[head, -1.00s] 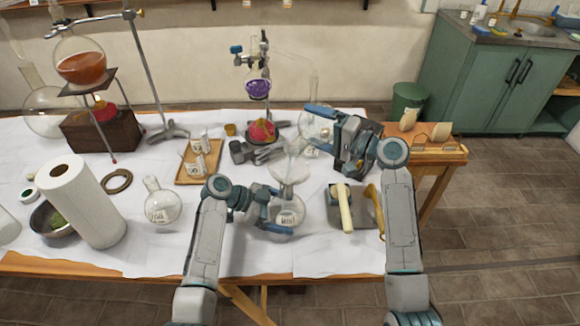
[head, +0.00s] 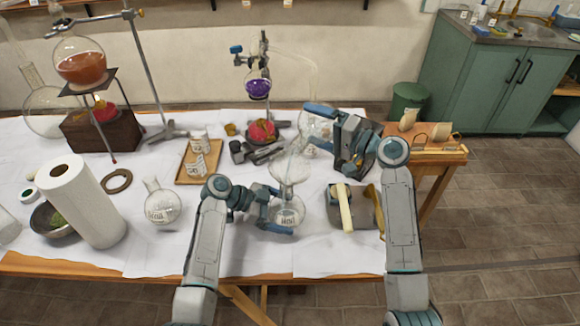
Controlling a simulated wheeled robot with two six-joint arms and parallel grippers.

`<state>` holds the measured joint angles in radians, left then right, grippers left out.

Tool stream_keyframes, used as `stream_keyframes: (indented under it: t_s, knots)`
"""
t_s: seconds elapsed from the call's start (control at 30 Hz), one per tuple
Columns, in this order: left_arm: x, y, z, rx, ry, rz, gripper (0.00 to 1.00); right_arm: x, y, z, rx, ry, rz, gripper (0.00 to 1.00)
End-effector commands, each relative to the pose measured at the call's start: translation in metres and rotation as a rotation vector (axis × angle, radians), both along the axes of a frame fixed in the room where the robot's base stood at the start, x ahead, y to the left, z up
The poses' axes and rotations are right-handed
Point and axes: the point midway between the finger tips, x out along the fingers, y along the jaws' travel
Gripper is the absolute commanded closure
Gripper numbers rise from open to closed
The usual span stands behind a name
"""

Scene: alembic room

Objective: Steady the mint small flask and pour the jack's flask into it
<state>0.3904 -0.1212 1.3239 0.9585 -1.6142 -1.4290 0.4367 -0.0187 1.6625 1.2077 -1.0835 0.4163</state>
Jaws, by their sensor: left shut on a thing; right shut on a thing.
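The mint small flask (head: 287,216) is clear glass with a white label and stands upright near the table's front. My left gripper (head: 270,212) is shut on it from the left. A clear, funnel-like glass shape (head: 290,171) shows above its neck. My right gripper (head: 316,128) is shut on a clear round flask (head: 313,122), which I take as the jack's flask. It is tilted, with its neck pointing down and left toward the funnel-like shape. Whether liquid flows is too small to tell. The jack (head: 262,153) appears to be the dark metal item behind, partly hidden.
Another labelled flask (head: 160,206) and a paper towel roll (head: 84,203) stand at left. A wooden tray (head: 187,174) holds small jars. A stand with a purple flask (head: 258,88) is behind. A grey block with a pale bar (head: 344,208) sits at right.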

Motion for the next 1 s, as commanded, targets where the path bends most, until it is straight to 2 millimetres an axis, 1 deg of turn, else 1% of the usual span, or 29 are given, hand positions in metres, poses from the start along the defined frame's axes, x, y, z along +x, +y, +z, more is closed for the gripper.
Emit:
stream_keyframes:
  t_s: [1.0]
  knots:
    - [0.0001,-0.0001,0.0004,0.0,-0.001,0.0,0.22,-0.0005,0.0005,0.0049,-0.018,-0.03,0.0,0.4]
